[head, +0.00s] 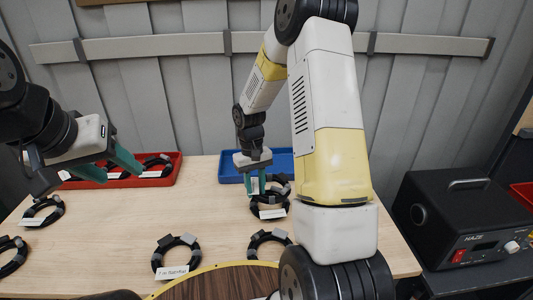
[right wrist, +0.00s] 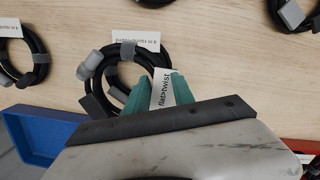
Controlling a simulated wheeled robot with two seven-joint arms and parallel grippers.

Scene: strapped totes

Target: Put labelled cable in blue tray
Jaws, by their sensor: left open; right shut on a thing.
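My right gripper (head: 255,184) is shut on a labelled cable in front of the blue tray (head: 228,170). In the right wrist view, a white label (right wrist: 163,90) reading roughly "flat>twist" shows between its teal fingers. How much of the black coil beside the fingers belongs to the held cable is unclear. Another coiled black cable (head: 268,203) with a white label lies on the table just below the gripper. The blue tray also shows at lower left in the right wrist view (right wrist: 38,138). My left gripper (head: 120,167) is open and empty near the red tray (head: 178,163).
The red tray holds labelled coils. Other labelled coils lie on the wooden table, at left (head: 42,212), front middle (head: 175,256) and front right (head: 268,240). A black device (head: 470,235) stands at right. The table's middle is clear.

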